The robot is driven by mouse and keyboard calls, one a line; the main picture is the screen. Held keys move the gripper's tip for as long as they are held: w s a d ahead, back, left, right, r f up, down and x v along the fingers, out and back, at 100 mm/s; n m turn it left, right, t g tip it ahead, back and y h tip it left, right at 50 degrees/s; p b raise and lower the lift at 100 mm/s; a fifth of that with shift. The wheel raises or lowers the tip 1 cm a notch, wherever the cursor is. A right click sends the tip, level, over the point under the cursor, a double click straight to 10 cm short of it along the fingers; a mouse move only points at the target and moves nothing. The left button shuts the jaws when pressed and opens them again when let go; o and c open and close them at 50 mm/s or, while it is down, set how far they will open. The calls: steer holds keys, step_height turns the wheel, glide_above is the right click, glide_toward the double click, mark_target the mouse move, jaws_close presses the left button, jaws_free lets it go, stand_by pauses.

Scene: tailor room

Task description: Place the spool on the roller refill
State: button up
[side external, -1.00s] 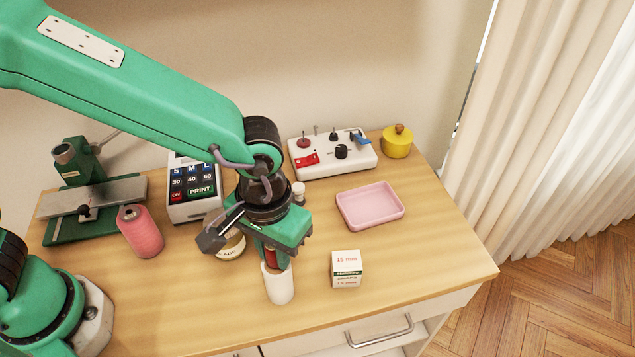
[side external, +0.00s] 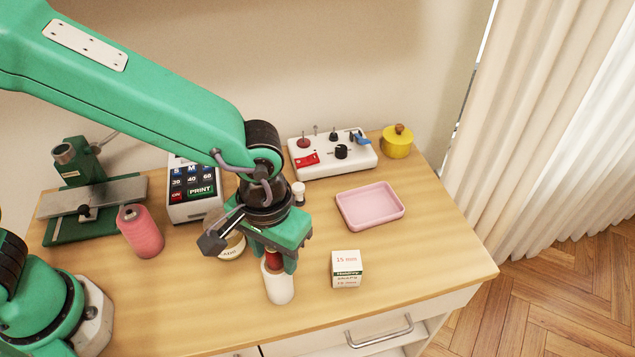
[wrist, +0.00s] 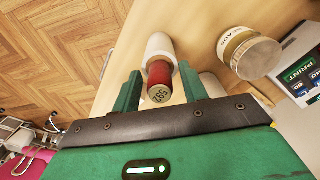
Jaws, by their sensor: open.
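The roller refill (side external: 280,288) is a white cylinder standing upright near the table's front edge. The small red spool (side external: 272,261) sits on its top end, seemingly upright and in line with it. In the wrist view the spool (wrist: 158,76) shows its pale numbered end, with the white refill (wrist: 160,44) beyond it. My gripper (side external: 277,265) points down over them. Its fingers are open on either side of the spool, with gaps visible in the wrist view (wrist: 160,84). The contact between spool and refill is partly hidden.
A white 15 mm box (side external: 346,270) stands right of the refill. A round labelled jar (side external: 231,247) is close behind my gripper. A pink tray (side external: 370,207), a pink thread cone (side external: 140,232) and a label printer (side external: 194,196) stand farther off. The front right table is clear.

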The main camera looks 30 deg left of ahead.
step_height(320, 180, up, 12)
stand_by(0.7)
steer(key=shift+r, duration=0.1)
stand_by(0.3)
steer(key=w+a+r+t+h, duration=0.1)
steer(key=a+r+t, duration=0.15)
steer(key=a, duration=1.25)
steer(key=s+a+t+y, duration=0.1)
steer(key=s+a+t, duration=0.2)
steer(key=a, duration=1)
steer(key=shift+s+f, duration=0.25)
steer(key=shift+s, duration=0.75)
